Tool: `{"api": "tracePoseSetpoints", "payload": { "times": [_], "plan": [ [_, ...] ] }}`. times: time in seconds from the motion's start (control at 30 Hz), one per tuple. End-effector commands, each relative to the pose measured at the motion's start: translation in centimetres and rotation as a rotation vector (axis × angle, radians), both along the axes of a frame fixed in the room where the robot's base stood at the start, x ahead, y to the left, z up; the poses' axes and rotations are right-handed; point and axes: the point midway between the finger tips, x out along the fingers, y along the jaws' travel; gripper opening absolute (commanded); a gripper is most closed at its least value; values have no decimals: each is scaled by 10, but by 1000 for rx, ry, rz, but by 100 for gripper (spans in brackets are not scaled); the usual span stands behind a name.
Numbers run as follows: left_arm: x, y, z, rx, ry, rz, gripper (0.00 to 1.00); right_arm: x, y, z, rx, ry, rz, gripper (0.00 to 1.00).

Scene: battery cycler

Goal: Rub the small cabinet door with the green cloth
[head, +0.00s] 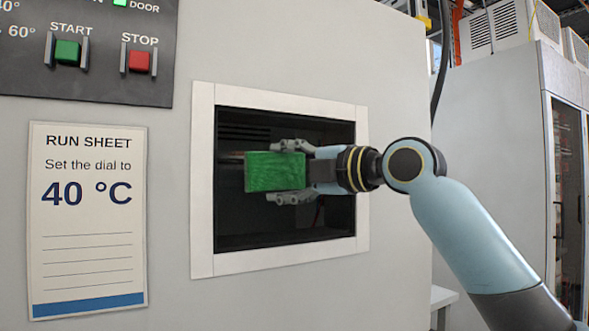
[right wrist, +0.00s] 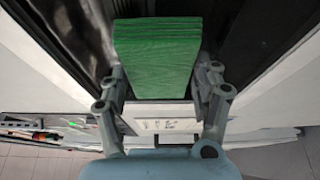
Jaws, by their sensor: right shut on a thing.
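I cannot tell whether glass covers the panel. My right gripper (head: 277,172) is shut on the green cloth (head: 262,173), a thick, block-like folded pad. They are in front of the dark panel, hiding its middle. I cannot tell whether the cloth touches it. In the right wrist view the cloth (right wrist: 156,58) sits between the two fingers, its far end by a dark surface. My left gripper is not in view.
A run sheet (head: 87,215) reading 40 °C is on the cabinet front, left of the door. Above it is a control panel with a green START button (head: 67,52) and a red STOP button (head: 139,62). Another tall cabinet (head: 490,130) stands at the right.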

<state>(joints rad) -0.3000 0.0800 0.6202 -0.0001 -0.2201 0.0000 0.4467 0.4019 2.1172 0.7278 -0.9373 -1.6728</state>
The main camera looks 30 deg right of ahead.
Motion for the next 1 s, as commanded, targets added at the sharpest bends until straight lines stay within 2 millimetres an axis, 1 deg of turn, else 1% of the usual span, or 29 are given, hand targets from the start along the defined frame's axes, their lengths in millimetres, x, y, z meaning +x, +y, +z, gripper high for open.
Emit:
{"api": "tracePoseSetpoints", "payload": {
  "times": [0.13, 0.4, 0.63, 0.8, 1.0],
  "plan": [
    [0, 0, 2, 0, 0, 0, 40, -1, 8, 0, 4, 1, 2, 18],
    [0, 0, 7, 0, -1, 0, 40, -3, 31, 0, 4, 1, 2, 18],
    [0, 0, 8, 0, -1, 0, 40, -3, 40, 0, 3, 1, 2, 18],
    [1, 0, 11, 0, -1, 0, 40, -2, 56, 1, 6, 1, 2, 18],
    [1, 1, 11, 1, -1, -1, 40, -2, 70, 0, 4, 0, 4, 18]
  ]
}}
